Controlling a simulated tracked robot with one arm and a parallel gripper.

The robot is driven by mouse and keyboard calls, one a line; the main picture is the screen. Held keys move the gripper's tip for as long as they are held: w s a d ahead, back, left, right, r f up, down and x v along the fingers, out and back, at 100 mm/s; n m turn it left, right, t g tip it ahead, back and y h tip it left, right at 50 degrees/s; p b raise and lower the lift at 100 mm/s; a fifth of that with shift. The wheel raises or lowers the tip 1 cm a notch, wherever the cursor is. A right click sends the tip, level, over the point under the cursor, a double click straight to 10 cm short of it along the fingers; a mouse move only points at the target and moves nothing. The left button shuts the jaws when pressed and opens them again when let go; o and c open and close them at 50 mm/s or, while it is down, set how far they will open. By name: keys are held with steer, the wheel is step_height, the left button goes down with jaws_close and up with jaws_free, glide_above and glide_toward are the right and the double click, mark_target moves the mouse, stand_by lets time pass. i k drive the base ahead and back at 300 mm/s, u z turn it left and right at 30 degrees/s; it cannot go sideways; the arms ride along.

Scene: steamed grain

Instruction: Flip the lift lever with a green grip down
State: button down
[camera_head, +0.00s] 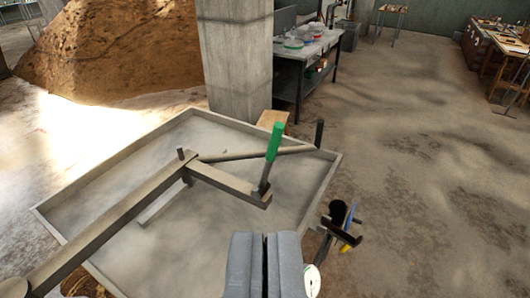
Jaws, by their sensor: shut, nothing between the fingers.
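The lift lever's green grip (274,141) stands up, tilted slightly to the right, on a short dark shaft (265,178). The shaft rises from the end of a grey metal bar (228,182) over a shallow grey tray (335,172). My gripper (265,238) shows at the bottom centre of the view, its two grey fingers shut together and empty. In the picture it is below the lever and apart from the green grip.
A long beam (110,221) crosses the tray from lower left. A thin rod (255,154) ends near a dark post (319,134). Dark-handled tools (340,228) sit at the tray's right edge. A concrete pillar (233,60) stands behind. The floor on the right is clear.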

mark_target(263, 187)
steer(key=k, duration=1.25)
steer(key=u, duration=0.65)
steer(key=i, duration=1.95)
steer(key=z, duration=0.5)
